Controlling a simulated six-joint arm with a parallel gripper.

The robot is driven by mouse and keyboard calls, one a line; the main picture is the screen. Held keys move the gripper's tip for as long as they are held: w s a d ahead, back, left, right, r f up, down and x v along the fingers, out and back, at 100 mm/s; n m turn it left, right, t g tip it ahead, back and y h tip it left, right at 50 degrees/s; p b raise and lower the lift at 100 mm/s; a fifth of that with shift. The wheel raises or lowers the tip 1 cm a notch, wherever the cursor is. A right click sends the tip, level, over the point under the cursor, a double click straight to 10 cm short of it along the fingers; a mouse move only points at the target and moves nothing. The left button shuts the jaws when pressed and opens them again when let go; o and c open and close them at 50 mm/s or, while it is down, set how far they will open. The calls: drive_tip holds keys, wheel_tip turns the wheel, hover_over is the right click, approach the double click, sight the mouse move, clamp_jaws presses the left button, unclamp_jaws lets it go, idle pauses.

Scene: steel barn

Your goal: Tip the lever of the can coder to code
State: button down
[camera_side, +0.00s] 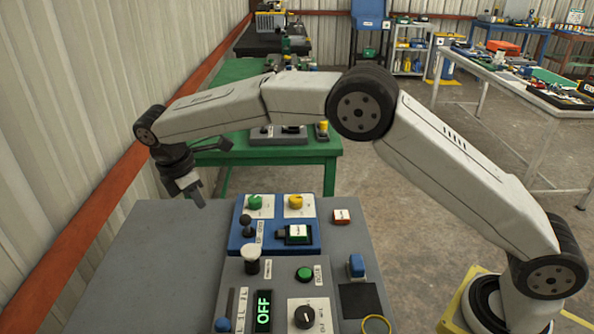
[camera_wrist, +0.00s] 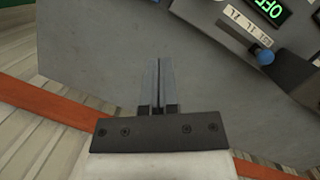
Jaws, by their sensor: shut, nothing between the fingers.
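A grey control panel (camera_side: 235,290) stands on the grey table, with a lit display (camera_side: 263,311) reading OFF in green. A lever with a blue ball knob (camera_side: 222,324) sits at its left edge, beside a white label strip. In the wrist view the blue knob (camera_wrist: 265,57), the strip (camera_wrist: 248,24) and the display (camera_wrist: 268,8) show at the upper right. I cannot read which device is named the can coder. My gripper (camera_side: 197,198) is shut and empty, beyond the table's far left part, well away from the knob; its fingers (camera_wrist: 157,64) point over bare grey surface.
The grey panel also has a cream-topped post (camera_side: 251,256), a green button (camera_side: 304,273) and a black dial (camera_side: 303,314). A blue panel (camera_side: 240,238) with knobs and a black lever stands behind it. The grey table's left part (camera_side: 150,270) is clear. A corrugated wall (camera_side: 60,130) runs along the left.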

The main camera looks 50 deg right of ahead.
sight(246, 225)
drive_tip(key=shift+f, duration=0.1)
drive_tip(key=shift+s+d+f, duration=0.2)
drive_tip(key=shift+d+f, duration=0.9)
drive_tip(key=shift+f, duration=0.45)
drive_tip(key=shift+s+d+f, duration=0.15)
drive_tip(key=shift+d+f, duration=0.9)
drive_tip(key=shift+f, duration=0.55)
drive_tip(key=shift+s+d+f, duration=0.2)
drive_tip(key=shift+d+f, duration=0.9)
drive_tip(key=shift+f, duration=0.45)
